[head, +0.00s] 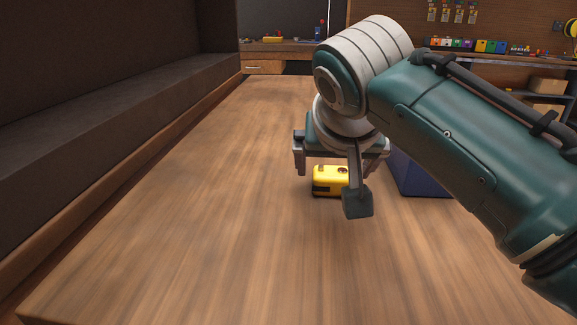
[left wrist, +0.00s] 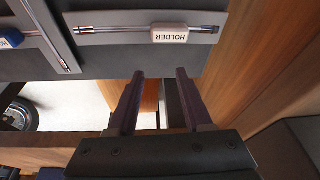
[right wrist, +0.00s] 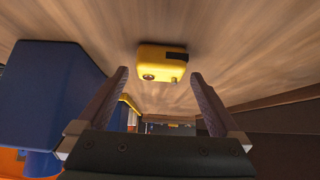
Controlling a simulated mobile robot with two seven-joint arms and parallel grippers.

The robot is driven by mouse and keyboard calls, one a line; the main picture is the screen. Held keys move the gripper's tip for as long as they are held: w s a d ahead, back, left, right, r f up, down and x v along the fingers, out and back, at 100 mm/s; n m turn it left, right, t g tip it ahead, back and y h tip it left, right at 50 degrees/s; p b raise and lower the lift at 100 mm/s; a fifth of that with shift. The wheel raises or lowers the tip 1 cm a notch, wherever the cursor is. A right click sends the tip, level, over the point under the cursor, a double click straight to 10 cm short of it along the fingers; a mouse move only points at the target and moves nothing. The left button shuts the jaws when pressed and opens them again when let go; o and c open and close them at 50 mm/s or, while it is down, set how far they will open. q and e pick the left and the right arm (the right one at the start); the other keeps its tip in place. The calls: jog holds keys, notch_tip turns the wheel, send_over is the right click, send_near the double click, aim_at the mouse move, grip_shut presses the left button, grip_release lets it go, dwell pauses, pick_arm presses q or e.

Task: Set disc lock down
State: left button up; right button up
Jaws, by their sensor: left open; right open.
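The yellow disc lock (head: 329,180) with a black patch lies on the wooden table (head: 180,190) in the head view. In the right wrist view the disc lock (right wrist: 162,62) lies just beyond the fingertips, between their lines. My right gripper (head: 335,180) is open around or just above the lock, and its near finger hides part of the lock's right end. The right wrist view shows its fingers (right wrist: 160,78) apart with nothing between them. My left gripper (left wrist: 158,75) is open and empty in the left wrist view. It is not in the head view.
A dark blue bin (head: 420,178) stands on the table right of the lock, close to my right gripper; it also shows in the right wrist view (right wrist: 55,95). A dark padded ledge (head: 110,90) runs along the left. The table's left and front areas are clear.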

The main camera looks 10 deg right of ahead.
jog(key=shift+x, duration=1.1)
jog(key=shift+s, duration=0.1)
jog(key=shift+r, duration=0.1)
grip_shut()
